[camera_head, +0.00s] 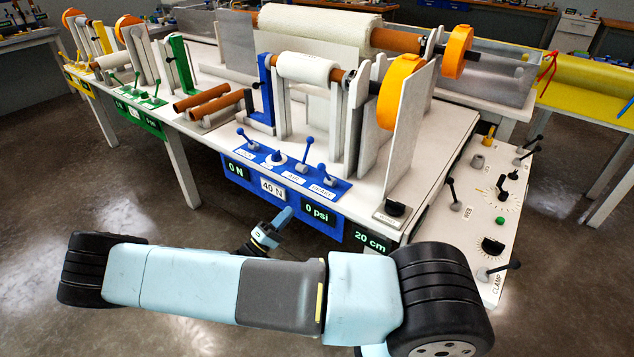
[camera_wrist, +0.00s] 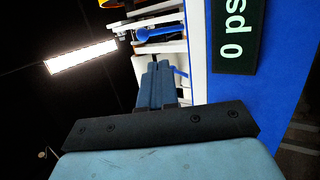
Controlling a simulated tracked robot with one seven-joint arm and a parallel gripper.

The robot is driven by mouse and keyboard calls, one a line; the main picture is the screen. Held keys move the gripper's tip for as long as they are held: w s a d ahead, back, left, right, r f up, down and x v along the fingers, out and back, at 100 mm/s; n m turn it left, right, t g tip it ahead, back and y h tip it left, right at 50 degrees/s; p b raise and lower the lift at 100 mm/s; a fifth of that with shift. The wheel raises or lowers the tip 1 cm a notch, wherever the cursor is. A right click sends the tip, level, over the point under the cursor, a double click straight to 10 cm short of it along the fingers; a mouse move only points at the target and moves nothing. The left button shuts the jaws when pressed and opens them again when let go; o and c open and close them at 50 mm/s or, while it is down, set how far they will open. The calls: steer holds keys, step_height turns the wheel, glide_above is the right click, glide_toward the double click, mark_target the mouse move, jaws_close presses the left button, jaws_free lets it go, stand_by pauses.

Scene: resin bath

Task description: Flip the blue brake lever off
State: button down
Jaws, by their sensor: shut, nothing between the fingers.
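A blue control panel (camera_head: 262,168) on the bench edge carries several small blue levers. My gripper (camera_head: 287,213) is shut and empty, below and in front of the blue display strip. In the wrist view my gripper (camera_wrist: 157,68) points at a blue lever (camera_wrist: 160,32) beyond the fingertips, apart from it.
The blue front strip shows 0 N, 40 N and 0 psi (camera_head: 318,214); a 20 cm display (camera_head: 370,242) sits to its right. A white side panel (camera_head: 478,230) with black levers and dials stands at right. A white roll (camera_head: 306,68) and orange wheel (camera_head: 400,90) stand behind the levers.

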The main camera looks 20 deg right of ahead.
mark_target(326, 173)
steer(key=shift+d+r, duration=0.1)
steer(key=x, duration=1.3)
steer(key=shift+w+d+r, duration=0.2)
steer(key=shift+d, duration=0.05)
steer(key=shift+w+a+r, duration=0.1)
steer(key=shift+a, duration=0.05)
